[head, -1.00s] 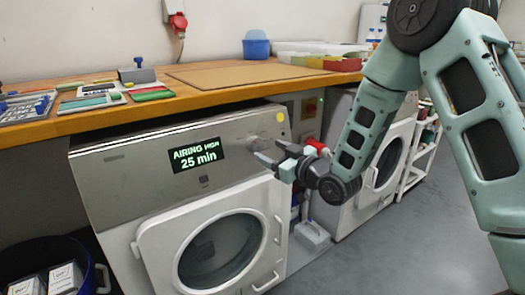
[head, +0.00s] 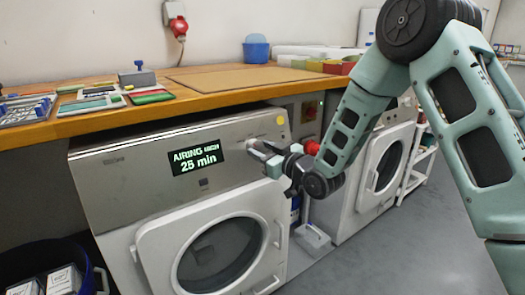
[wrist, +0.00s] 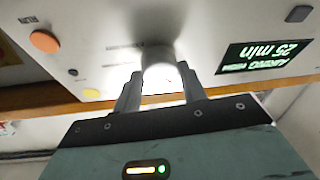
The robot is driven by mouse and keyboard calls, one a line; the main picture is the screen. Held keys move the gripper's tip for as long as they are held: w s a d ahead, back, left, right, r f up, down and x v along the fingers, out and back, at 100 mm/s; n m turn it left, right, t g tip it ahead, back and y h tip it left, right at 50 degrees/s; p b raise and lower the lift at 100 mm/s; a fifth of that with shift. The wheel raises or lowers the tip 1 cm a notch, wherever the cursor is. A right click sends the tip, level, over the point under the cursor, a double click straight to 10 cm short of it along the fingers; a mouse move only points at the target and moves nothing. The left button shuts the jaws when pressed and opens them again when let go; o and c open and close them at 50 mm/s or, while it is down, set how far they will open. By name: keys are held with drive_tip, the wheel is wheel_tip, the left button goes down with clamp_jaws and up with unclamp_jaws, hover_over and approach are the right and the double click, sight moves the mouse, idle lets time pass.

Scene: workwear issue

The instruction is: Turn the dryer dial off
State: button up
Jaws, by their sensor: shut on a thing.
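The dryer (head: 130,195) stands under the wooden counter. Its panel display (head: 198,158) reads "AIRING HIGH 25 min"; the display also shows, upside down, in the wrist view (wrist: 265,56). My gripper (head: 256,149) is at the right part of the panel, under the yellow spot. In the wrist view, my gripper (wrist: 159,84) has its two fingers on either side of the round pale dial (wrist: 160,76) and is shut on it. The dial's pointer and setting are washed out by glare and cannot be read. In the head view my fingers and wrist mostly hide the dial.
An orange button (wrist: 44,41) and a yellow spot (wrist: 91,93) are on the panel near my gripper. The counter edge (head: 150,121) runs just above. A second machine (head: 380,165) stands to the right. A dark blue tub (head: 60,262) is at lower left.

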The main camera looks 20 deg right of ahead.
drive_tip(key=m, duration=0.2)
drive_tip(key=m+h, duration=0.1)
drive_tip(key=m, duration=0.1)
drive_tip(key=shift+a+f+m+t+h, duration=0.1)
drive_tip(key=shift+m+t+h, duration=0.2)
drive_tip(key=shift+t, duration=0.1)
drive_tip(key=m+h, duration=0.1)
drive_tip(key=m, duration=0.2)
drive_tip(key=m+h, duration=0.1)
drive_tip(key=m, duration=0.2)
drive_tip(key=shift+s+a+h, duration=0.1)
drive_tip(key=shift+a+h, duration=0.05)
drive_tip(key=shift+h, duration=0.15)
drive_tip(key=shift+m+t, duration=0.3)
drive_tip(key=shift+m, duration=0.1)
drive_tip(key=o, duration=1)
drive_tip(key=shift+c, duration=0.2)
